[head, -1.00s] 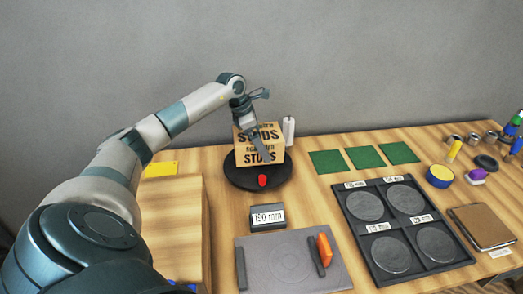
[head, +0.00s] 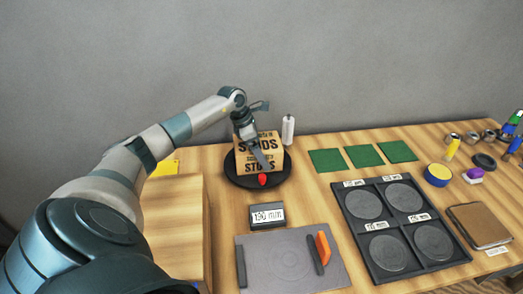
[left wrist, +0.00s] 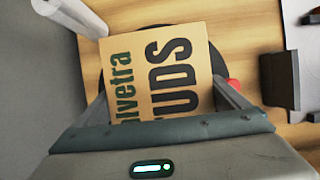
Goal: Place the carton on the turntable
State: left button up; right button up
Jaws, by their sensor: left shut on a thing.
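The brown carton (head: 270,147), printed with "STUDS", stands over the black round turntable (head: 232,177). The head view cannot fully show whether its base touches the disc. My left gripper (head: 262,152) is at the carton from above, with a finger along its front face. In the left wrist view the carton (left wrist: 155,75) sits between the two fingers of my left gripper (left wrist: 165,98), with the turntable (left wrist: 218,62) behind it. A red marker (head: 263,180) is at the turntable's front edge. My right gripper is in neither view.
A white cylinder (head: 288,130) stands just behind and right of the turntable. A display block (head: 268,216) reading in mm is in front. Green squares (head: 327,160) lie to the right. A wooden box (head: 172,225) stands front left, near my arm.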

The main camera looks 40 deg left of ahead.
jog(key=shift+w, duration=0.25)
pick_arm(q)
jog(key=o, duration=1.2)
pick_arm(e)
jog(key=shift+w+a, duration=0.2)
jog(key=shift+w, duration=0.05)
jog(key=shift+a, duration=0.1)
pick_arm(q)
jog(key=shift+r, duration=0.1)
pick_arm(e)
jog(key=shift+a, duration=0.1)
pick_arm(q)
jog(key=shift+s+a+r, duration=0.15)
jog(key=shift+r, duration=0.25)
jog(key=shift+b+v, duration=0.6)
jog(key=shift+v, duration=0.55)
jog(key=b+v, duration=0.2)
jog(key=v, duration=0.5)
jog(key=shift+s+r, duration=0.15)
jog(key=shift+r, duration=0.2)
jog(key=shift+s+a+r, duration=0.1)
jog(key=shift+a+r, duration=0.05)
jog(key=shift+r, duration=0.35)
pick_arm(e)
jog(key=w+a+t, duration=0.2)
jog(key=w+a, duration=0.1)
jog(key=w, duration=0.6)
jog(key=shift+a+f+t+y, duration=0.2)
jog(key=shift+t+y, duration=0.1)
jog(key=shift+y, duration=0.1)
